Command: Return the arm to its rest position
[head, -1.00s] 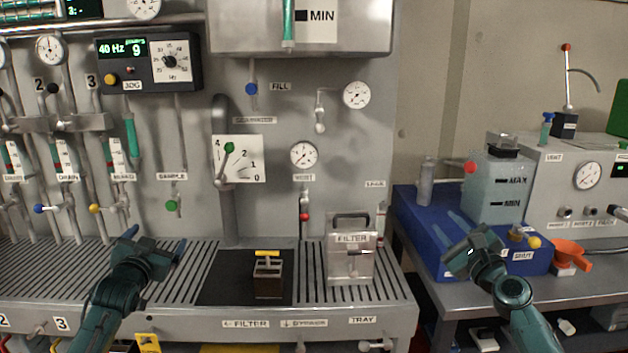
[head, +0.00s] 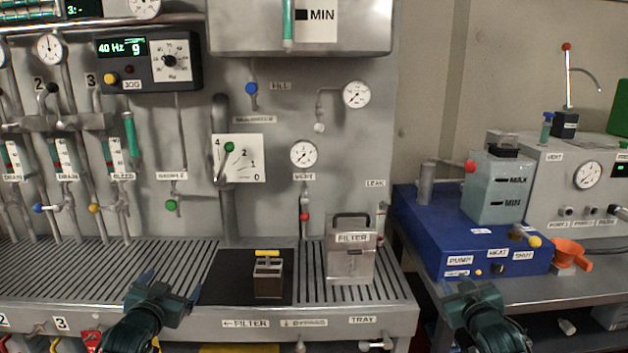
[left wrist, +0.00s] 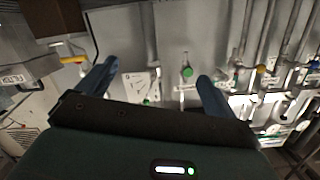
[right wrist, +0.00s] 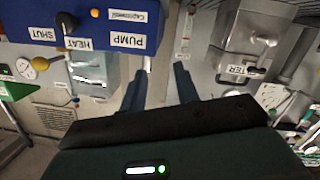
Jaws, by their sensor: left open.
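My left gripper (head: 172,284) is open and empty, low over the front of the slatted metal tray bench (head: 110,275). In the left wrist view its two blue fingers (left wrist: 155,82) stand apart with nothing between them. My right gripper (head: 474,289) is low at the right, in front of the blue pump unit (head: 425,228). In the right wrist view its fingers (right wrist: 160,88) are apart with a gap and nothing held.
Valves and gauges line the back wall.

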